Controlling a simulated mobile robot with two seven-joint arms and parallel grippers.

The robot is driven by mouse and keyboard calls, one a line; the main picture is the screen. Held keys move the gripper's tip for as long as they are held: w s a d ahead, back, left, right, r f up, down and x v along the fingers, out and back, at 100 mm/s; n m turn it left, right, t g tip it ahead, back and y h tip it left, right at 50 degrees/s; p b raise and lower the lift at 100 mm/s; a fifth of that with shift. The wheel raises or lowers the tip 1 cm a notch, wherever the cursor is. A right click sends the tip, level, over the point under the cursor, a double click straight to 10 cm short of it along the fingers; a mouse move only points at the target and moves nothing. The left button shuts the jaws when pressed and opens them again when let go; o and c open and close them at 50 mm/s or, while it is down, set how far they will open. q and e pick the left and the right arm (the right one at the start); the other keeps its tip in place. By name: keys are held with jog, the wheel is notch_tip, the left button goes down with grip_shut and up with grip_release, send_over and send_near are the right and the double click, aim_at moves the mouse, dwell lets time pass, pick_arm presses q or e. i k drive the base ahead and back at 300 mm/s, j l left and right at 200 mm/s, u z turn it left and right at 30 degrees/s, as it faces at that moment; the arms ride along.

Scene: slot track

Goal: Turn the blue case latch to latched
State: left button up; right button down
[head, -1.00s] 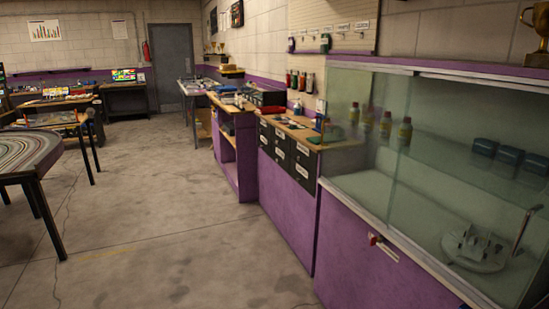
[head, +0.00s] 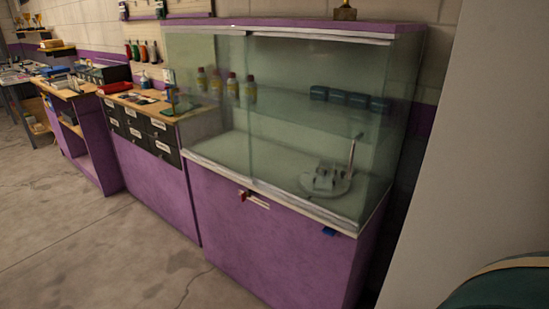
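A glass display case (head: 225,165) stands on a purple cabinet against the wall. A small blue piece (head: 329,231), which looks like the blue case latch, sits just under the case's front edge near its right end. It is too small to tell how it is turned. A small red piece (head: 243,196) with a pale strip beside it is further left under the same edge. Neither of my grippers is in view.
Inside the case are several bottles, dark boxes (head: 348,98) and a round grey stand (head: 326,182). A drawer unit (head: 135,130) adjoins on the left. A pale panel and a dark green rounded thing (head: 505,290) fill the right. Floor at left is clear.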

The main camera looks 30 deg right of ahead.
aim_at(327, 230)
jog(key=z, duration=1.4)
jog(key=i+l+z, duration=0.45)
jog(key=z, duration=0.25)
